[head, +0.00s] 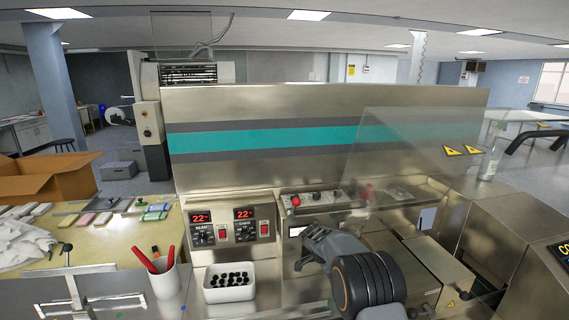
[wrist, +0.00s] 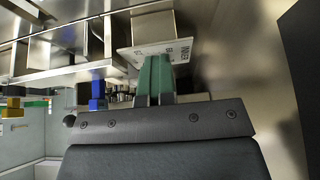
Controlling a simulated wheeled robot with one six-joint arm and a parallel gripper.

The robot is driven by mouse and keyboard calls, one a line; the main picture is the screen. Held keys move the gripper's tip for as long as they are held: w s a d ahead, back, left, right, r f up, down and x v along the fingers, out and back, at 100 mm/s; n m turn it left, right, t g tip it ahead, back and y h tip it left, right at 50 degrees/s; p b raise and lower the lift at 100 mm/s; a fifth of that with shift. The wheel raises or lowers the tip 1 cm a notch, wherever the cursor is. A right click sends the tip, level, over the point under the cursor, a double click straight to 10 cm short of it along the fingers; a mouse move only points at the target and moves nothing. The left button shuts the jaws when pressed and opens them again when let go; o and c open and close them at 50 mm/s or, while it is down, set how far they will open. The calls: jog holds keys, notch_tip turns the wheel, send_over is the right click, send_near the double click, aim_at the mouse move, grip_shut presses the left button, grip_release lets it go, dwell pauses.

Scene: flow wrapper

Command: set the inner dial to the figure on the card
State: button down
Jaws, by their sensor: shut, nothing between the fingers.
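My gripper (wrist: 154,76) has its two green fingers together, with nothing between them. In the wrist view the fingertips reach a white plate (wrist: 182,48) with dark lettering, too small to read surely; I cannot tell whether they touch it. No inner dial shows clearly; my fingers may hide it. In the head view my gripper (head: 318,243) is in front of the steel machine, beside a small white plate (head: 297,231). Two control panels at left show red displays (head: 201,217) (head: 244,213), with small dark dials below. I cannot make out a card with a figure.
A clear guard (head: 400,150) rises over the machine at right. A red button (head: 296,201) sits above my gripper. A white bin (head: 230,292) of dark pieces and a cup of red pens (head: 161,278) stand at lower left. Steel walls stand close around the fingers.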

jog(key=shift+s+d+f+b, duration=0.1)
jog(key=shift+s+f+b, duration=0.3)
jog(key=shift+b, duration=0.8)
jog(key=shift+s+d+f+b, duration=0.1)
jog(key=shift+s+b, duration=0.45)
jog(key=shift+b, duration=0.6)
jog(key=shift+s+d+r+b, duration=0.2)
jog(key=shift+s+b, duration=0.15)
jog(key=shift+b, duration=0.55)
jog(key=shift+s+a+f+b, duration=0.1)
jog(key=shift+s+a+b, duration=0.1)
jog(key=shift+b, duration=0.25)
jog(key=shift+w+a+r+p, duration=0.2)
jog(key=shift+r+p, duration=0.1)
jog(key=shift+r, duration=0.25)
notch_tip(320, 180, up, 5)
jog(key=shift+r+p, duration=0.2)
jog(key=shift+p, duration=0.95)
